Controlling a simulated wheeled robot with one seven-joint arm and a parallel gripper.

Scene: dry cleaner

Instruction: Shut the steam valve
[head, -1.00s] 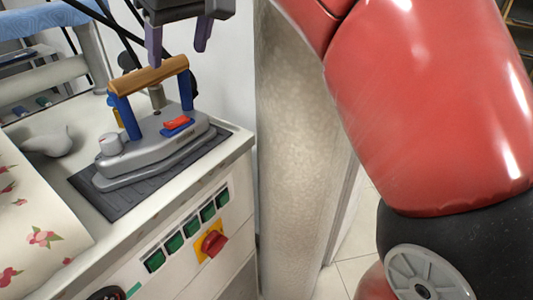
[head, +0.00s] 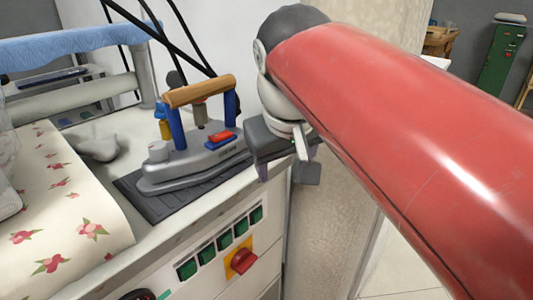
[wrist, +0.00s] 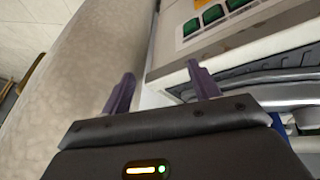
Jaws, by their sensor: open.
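Two things could be the valve, and I cannot tell which is the steam valve. A small yellow fitting with a blue top (head: 163,122) stands behind the steam iron (head: 197,158), partly hidden by its handle. A red rotary knob on a yellow plate (head: 242,261) sits on the front panel of the ironing unit. My gripper (head: 286,174) is open and empty, to the right of the iron and above the knob, apart from both. In the wrist view my fingers (wrist: 161,72) show spread with nothing between them. Neither possible valve is clear there.
The iron stands on a dark ribbed mat (head: 145,197). Several green switches (head: 224,241) line the panel; they also show in the wrist view (wrist: 213,15). Flowered cloth (head: 60,215) lies at left. A pale column (head: 330,215) stands close on the right. Black hoses hang behind the iron.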

